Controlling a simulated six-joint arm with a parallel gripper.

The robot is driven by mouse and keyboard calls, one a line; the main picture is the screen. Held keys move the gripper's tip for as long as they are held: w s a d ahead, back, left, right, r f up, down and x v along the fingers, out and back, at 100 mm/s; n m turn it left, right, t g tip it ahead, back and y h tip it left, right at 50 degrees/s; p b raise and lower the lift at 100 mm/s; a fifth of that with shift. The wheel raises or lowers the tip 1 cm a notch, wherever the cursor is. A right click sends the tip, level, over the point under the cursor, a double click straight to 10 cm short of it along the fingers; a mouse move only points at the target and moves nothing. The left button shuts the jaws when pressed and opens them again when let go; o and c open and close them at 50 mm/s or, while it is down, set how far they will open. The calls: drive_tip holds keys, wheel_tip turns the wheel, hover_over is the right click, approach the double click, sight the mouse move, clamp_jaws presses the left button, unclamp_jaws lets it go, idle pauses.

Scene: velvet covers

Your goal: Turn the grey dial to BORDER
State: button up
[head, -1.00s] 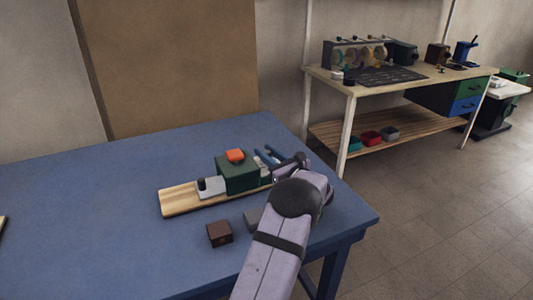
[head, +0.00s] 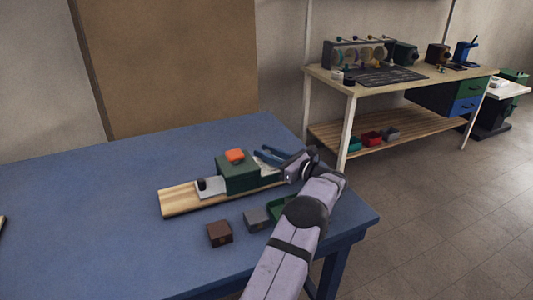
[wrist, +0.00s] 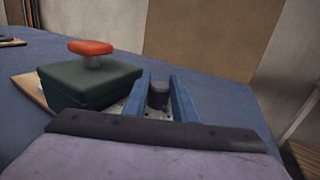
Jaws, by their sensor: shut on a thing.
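The grey dial (wrist: 158,95) shows in the wrist view as a dark grey round knob standing on a pale plate. My gripper (wrist: 160,90) has its two blue fingers on either side of it and is shut on it. In the head view my gripper (head: 268,156) is at the right end of the wooden board (head: 177,204), and the dial is hidden there. The word BORDER and any pointer mark cannot be made out.
A green box (head: 238,177) with an orange button (head: 235,156) stands beside my fingers. A dark knob (head: 202,184) sits on the board's left part. A brown block (head: 219,233), a grey block (head: 256,219) and a green tray (head: 278,209) lie in front.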

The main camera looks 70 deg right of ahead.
sight(270, 153)
drive_tip(key=shift+r, duration=0.1)
drive_tip(key=o, duration=1)
drive_tip(key=shift+o, duration=0.2)
drive_tip(key=shift+s, duration=0.1)
drive_tip(key=shift+v, duration=3.6)
